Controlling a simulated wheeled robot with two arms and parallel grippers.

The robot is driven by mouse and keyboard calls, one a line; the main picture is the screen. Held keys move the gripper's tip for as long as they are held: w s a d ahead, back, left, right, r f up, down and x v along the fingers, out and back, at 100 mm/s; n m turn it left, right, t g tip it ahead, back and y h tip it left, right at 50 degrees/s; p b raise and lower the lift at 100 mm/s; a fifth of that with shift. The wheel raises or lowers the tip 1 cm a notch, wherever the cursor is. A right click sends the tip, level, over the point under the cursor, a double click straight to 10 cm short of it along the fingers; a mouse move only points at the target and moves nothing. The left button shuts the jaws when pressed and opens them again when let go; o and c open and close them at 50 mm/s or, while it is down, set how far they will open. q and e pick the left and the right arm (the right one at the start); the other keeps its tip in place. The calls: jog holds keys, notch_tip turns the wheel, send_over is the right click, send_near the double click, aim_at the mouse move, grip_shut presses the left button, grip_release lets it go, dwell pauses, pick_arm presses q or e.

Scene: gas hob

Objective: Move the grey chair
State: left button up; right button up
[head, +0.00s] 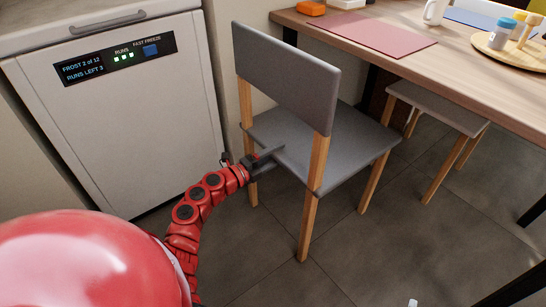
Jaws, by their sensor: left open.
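The grey chair (285,72) stands on the tiled floor in the middle of the head view. It has a grey backrest, a grey seat (343,148) and wooden legs, and its back is toward me. My left gripper (268,157) is open at the rear left of the chair, between the back posts and below the backrest. Its fingers overlap the seat's rear edge in the picture. I cannot tell whether they touch it.
A wooden table (468,62) with a pink mat (375,40) and a round tray (484,43) stands beyond the chair. A grey stool (438,107) is at the right. A white appliance (130,125) stands at the left. Floor (365,255) is clear in front.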

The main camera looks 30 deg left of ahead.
pick_arm(q)
grip_shut()
dwell(0.3)
jog(key=shift+f, duration=0.1)
dwell(1.0)
